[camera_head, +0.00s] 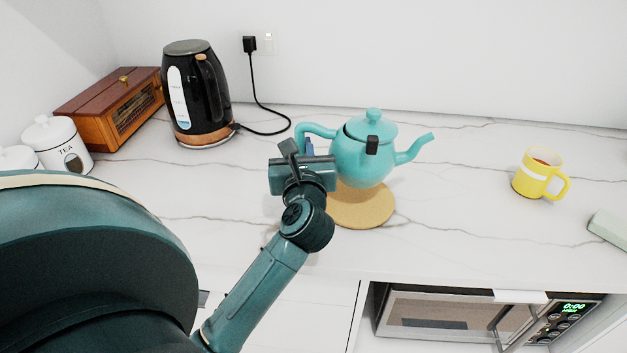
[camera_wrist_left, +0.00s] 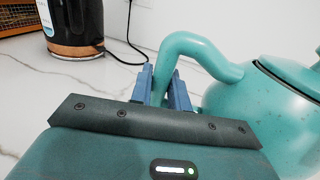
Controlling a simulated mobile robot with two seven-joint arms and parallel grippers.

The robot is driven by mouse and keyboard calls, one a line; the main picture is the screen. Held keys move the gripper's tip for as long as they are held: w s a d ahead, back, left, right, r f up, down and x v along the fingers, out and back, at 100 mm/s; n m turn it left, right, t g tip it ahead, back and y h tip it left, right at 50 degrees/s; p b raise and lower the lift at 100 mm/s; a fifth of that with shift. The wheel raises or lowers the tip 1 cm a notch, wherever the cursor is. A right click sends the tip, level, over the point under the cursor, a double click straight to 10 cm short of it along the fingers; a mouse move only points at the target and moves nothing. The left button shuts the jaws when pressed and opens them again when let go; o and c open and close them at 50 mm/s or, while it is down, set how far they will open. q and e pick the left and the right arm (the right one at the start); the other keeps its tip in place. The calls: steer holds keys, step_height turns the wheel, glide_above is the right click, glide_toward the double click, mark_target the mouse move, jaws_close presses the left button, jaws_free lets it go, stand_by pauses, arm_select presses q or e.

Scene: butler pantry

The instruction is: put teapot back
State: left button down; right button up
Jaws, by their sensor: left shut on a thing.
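The turquoise teapot (camera_head: 362,158) is upright in the head view, its spout to the right and its handle to the left. My left gripper (camera_head: 306,148) is at the handle side, and in the left wrist view its blue fingers (camera_wrist_left: 165,90) are shut on the teapot's handle (camera_wrist_left: 190,52). The teapot's body (camera_wrist_left: 262,112) fills the right of that view. A round cork mat (camera_head: 362,208) lies on the counter, partly hidden behind the teapot; I cannot tell whether they touch. My right gripper is not in view.
A black kettle (camera_head: 196,95) with a cord stands at the back left, near a wooden box (camera_head: 112,108) and white canisters (camera_head: 58,143). A yellow mug (camera_head: 538,172) stands to the right. The counter between teapot and mug is clear. A microwave (camera_head: 435,315) sits below.

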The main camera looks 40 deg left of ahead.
arm_select(q)
steer(key=shift+f, duration=0.85)
step_height(320, 180, down, 3)
steer(key=shift+r+b, duration=0.1)
steer(key=shift+b, duration=0.3)
steer(key=shift+f, duration=0.5)
steer(key=shift+f, duration=0.15)
steer(key=c, duration=1.3)
jaws_free()
steer(key=shift+f, duration=0.1)
steer(key=shift+c, duration=0.2)
